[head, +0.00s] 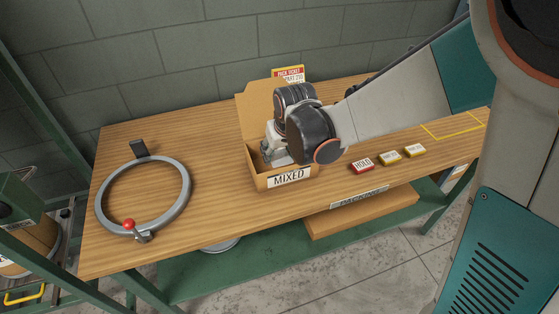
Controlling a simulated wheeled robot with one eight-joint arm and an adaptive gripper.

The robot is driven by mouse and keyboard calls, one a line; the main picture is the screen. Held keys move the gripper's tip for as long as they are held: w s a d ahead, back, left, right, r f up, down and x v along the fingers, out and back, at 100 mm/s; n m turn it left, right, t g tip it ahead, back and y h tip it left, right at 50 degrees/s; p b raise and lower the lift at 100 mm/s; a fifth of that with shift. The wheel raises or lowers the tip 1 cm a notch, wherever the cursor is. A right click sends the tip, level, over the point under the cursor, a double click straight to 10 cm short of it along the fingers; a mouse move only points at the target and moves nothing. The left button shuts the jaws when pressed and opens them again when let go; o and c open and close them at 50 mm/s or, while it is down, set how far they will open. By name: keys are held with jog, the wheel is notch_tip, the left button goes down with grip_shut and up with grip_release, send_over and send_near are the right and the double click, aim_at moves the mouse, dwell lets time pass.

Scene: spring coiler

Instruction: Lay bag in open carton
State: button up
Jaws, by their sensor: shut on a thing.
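The open carton (254,183), brown cardboard with a "MIXED" label on its front, stands on the wooden bench with its back flap raised. My gripper (276,160) points down into the carton from above, with the wrist over its right side. It is shut on the bag, low inside the carton opening. The bag is hardly distinguishable; the gripper and the carton walls hide it, and I cannot tell whether it touches the carton floor.
A grey ring clamp (186,190) with a red knob lies on the bench at left. Red and yellow labelled blocks (388,158) sit right of the carton. A ticket sign (289,74) stands behind. A yellow-outlined area (455,128) at far right looks clear.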

aim_at(281, 155)
jog(key=shift+f+b, duration=0.8)
jog(key=shift+f, duration=0.7)
jog(key=shift+f+b, duration=0.35)
jog(key=shift+f, duration=0.1)
jog(key=shift+f, duration=0.2)
jog(key=o, duration=1.1)
jog(key=shift+o, duration=0.2)
jog(key=shift+r, duration=0.15)
